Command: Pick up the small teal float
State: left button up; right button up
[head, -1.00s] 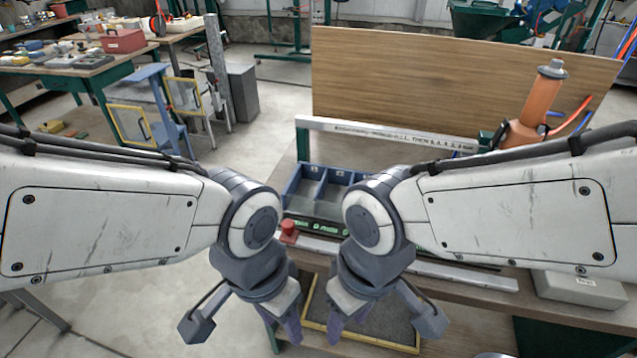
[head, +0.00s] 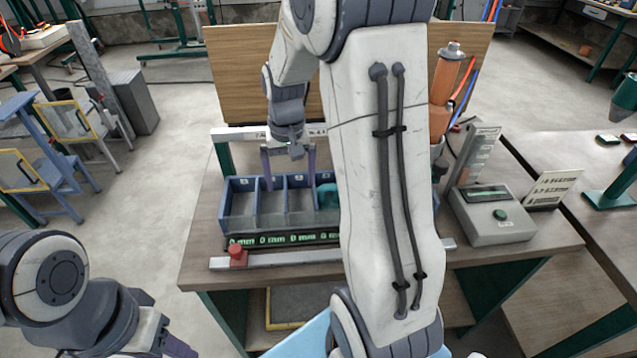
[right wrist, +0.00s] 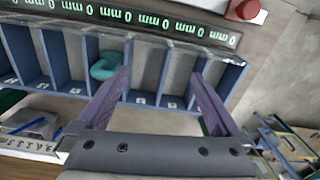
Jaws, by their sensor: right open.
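The small teal float (head: 327,195) sits in a compartment of the blue divided tray (head: 238,229). My upper arm hides part of the tray's right side in the head view. In the right wrist view the float (right wrist: 106,66) is a curved teal piece just left of the left finger's tip. My right gripper (head: 289,180) is open and empty, its purple fingers pointing down at the tray's back edge, left of the float. In the right wrist view the gripper (right wrist: 160,76) spans compartments that look empty. My left gripper (head: 168,349) is at the bottom left, partly cut off.
A green-lit display strip (head: 285,239) and a red button (head: 237,257) lie along the tray's front. A wooden board (head: 235,75) stands behind. An orange cylinder (head: 444,85) and a grey control box (head: 492,215) are to the right.

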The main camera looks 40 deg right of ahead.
jog(key=d+m, duration=0.1)
jog(key=d, duration=0.2)
jog(key=d+f+m, duration=0.1)
jog(key=d, duration=0.3)
jog(key=d+m, duration=0.1)
jog(key=d, duration=0.2)
jog(key=shift+s+d+f+p, duration=0.15)
jog(key=shift+d+f+p, duration=0.2)
send_over(329, 200)
jog(key=f, duration=0.4)
jog(key=shift+s+d+f+p, duration=0.15)
jog(key=shift+d+f+p, duration=0.05)
jog(key=shift+f+p, duration=0.1)
jog(key=f, duration=0.1)
jog(key=f+p, duration=0.1)
jog(key=f, duration=0.3)
jog(key=shift+a+f+p, duration=0.2)
jog(key=shift+a+p, duration=0.05)
jog(key=shift+p, duration=0.1)
jog(key=shift+f, duration=0.35)
jog(key=c, duration=1.4)
jog(key=shift+w+r, duration=0.15)
jog(key=shift+w, duration=0.05)
